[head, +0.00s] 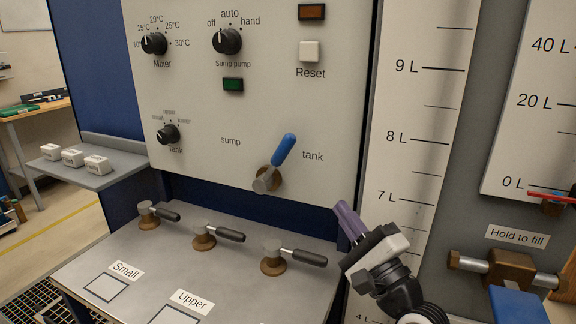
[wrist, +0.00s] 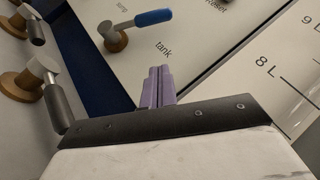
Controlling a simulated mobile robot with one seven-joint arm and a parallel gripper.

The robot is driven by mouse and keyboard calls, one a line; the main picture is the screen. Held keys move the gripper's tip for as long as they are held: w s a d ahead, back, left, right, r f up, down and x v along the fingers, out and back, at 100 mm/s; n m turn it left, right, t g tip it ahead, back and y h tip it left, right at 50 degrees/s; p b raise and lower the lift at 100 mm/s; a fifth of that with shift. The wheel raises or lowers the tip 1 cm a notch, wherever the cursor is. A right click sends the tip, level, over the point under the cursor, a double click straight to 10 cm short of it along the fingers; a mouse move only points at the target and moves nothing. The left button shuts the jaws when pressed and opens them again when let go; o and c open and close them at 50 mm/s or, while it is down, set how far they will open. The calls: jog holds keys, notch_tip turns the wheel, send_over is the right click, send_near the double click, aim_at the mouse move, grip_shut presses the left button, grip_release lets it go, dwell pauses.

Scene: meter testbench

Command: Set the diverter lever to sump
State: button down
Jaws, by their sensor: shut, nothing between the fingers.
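The diverter lever (head: 284,150) has a blue handle on a brass and grey hub, low on the light panel. Its handle tilts up and to the right, toward the "tank" label (head: 313,156). The "sump" label (head: 231,141) is to its left. In the wrist view the blue lever (wrist: 153,17) shows at the top, beyond the fingers. My gripper (head: 346,216) has purple fingers and is shut and empty. It is below and to the right of the lever, apart from it. The closed fingers also show in the wrist view (wrist: 158,86).
Several black-handled valves (head: 218,234) stand on the bench below the panel. Mixer (head: 154,43), sump pump (head: 227,41) and tank (head: 168,134) knobs are on the panel's left. A litre scale (head: 415,120) is on the right, beside a brass "Hold to fill" valve (head: 505,270).

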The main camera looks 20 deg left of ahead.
aim_at(276, 164)
jog(key=p+x, duration=0.3)
jog(key=x, duration=0.7)
jog(key=shift+a+r, duration=0.3)
jog(key=shift+a, duration=0.05)
jog(key=shift+s+a+r+p, duration=0.15)
jog(key=shift+a+r+p, duration=0.15)
jog(key=shift+a, duration=0.2)
jog(key=shift+s+a+r+p, duration=0.15)
jog(key=shift+a+r+p, duration=0.15)
jog(key=shift+a, duration=0.65)
jog(key=shift+w+r+p, duration=0.1)
jog(key=shift+r+p, duration=0.05)
jog(key=shift+p, duration=0.2)
